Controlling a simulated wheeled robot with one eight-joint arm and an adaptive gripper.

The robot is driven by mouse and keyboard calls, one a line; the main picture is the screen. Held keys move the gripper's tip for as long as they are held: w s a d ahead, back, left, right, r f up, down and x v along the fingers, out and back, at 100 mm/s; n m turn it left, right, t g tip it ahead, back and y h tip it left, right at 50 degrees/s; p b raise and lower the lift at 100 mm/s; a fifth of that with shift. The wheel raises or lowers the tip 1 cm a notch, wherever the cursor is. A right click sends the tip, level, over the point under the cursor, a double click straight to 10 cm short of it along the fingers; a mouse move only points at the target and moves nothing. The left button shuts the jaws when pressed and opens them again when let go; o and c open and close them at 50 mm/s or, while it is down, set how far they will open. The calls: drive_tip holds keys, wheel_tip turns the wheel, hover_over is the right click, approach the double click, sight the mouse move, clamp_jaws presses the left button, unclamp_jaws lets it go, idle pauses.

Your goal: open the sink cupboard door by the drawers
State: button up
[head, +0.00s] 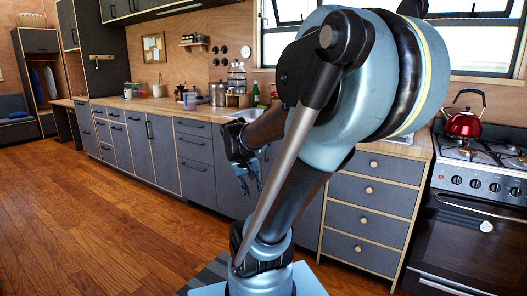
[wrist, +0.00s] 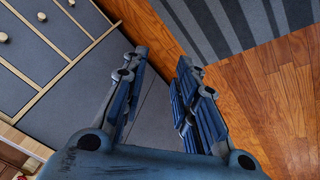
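The sink cupboard door by the drawers (head: 309,226) is a flat dark grey panel left of the knobbed drawers (head: 368,215), mostly hidden behind my arm in the head view. In the wrist view the door (wrist: 75,96) lies beside the drawers (wrist: 35,62), with a thin seam on its far side. I see no handle on its visible part. My gripper (head: 250,178) is in front of the cupboards left of my arm. In the wrist view my gripper (wrist: 157,75) has its fingers spread, with nothing between them; whether it touches the door cannot be told.
The stove (head: 470,210) with a red kettle (head: 464,124) stands right of the drawers. Grey cupboards (head: 165,150) run off to the left under the wooden counter. A striped mat (wrist: 235,25) lies on the floor. The wooden floor (head: 90,220) at left is clear.

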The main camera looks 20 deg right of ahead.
drive_tip(key=w+d+r+m+t+h, duration=0.1)
drive_tip(key=w+d+m+h, duration=0.15)
drive_tip(key=w, duration=0.75)
drive_tip(key=w+d+r+m+h, duration=0.2)
drive_tip(key=w+d, duration=0.2)
drive_tip(key=w, duration=0.6)
drive_tip(key=w+d+r+m+t+h, duration=0.1)
drive_tip(key=w+d+m+h, duration=0.15)
drive_tip(key=w, duration=0.75)
drive_tip(key=w+d+f+m+t+h, duration=0.1)
drive_tip(key=w+f+m+t+h, duration=0.3)
drive_tip(key=w, duration=0.6)
drive_tip(key=w+d+f+n+g+h, duration=0.1)
drive_tip(key=w+f+h, duration=0.1)
drive_tip(key=w+f, duration=0.6)
drive_tip(key=shift+t, duration=0.3)
drive_tip(key=x, duration=0.5)
drive_tip(key=w+r+x, duration=0.1)
drive_tip(key=x, duration=0.5)
drive_tip(key=r+x, duration=0.1)
drive_tip(key=x, duration=0.5)
drive_tip(key=shift+w+a, duration=0.3)
clamp_jaws()
